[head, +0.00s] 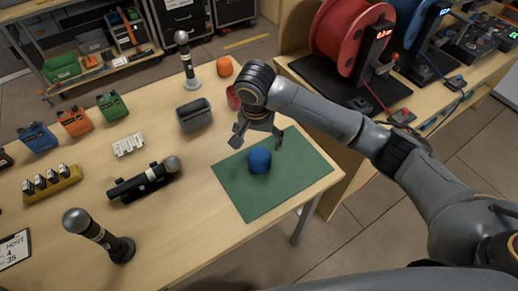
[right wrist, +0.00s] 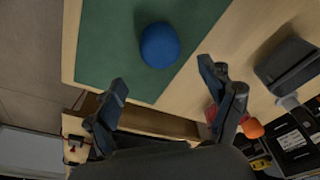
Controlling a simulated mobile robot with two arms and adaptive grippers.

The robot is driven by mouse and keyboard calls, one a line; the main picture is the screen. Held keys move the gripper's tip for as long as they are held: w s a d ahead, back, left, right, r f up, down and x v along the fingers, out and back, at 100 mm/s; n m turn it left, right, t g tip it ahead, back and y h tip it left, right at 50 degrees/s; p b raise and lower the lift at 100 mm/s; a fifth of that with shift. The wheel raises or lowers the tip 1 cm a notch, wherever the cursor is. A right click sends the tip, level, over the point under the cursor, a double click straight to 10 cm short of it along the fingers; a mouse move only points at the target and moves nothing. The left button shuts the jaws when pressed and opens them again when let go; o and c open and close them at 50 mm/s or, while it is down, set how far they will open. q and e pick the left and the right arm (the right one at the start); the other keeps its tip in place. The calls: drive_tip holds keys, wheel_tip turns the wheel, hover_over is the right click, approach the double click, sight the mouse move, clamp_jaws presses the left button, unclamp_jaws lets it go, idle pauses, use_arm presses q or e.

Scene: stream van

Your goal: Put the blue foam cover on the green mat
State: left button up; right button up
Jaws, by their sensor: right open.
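The blue foam cover (head: 259,160) is a small round ball-like piece resting on the green mat (head: 237,198), near the mat's middle. In the right wrist view the blue foam cover (right wrist: 159,45) sits on the green mat (right wrist: 105,40), beyond the fingertips and apart from them. My right gripper (head: 257,140) is open and empty, above the mat and just behind the cover in the head view. It also shows with fingers spread in the right wrist view (right wrist: 168,78). My left gripper is not in view.
An orange foam cover (head: 225,66) and a red cup-like thing (head: 233,97) stand behind my right gripper. A dark grey holder (head: 194,115) is left of it. Microphones stand at the back (head: 187,62) and front left (head: 98,235); another (head: 145,180) lies in a cradle.

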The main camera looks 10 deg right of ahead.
drive_tip(key=shift+s+r, duration=0.15)
drive_tip(key=shift+r, duration=1.05)
drive_tip(key=shift+a, duration=0.1)
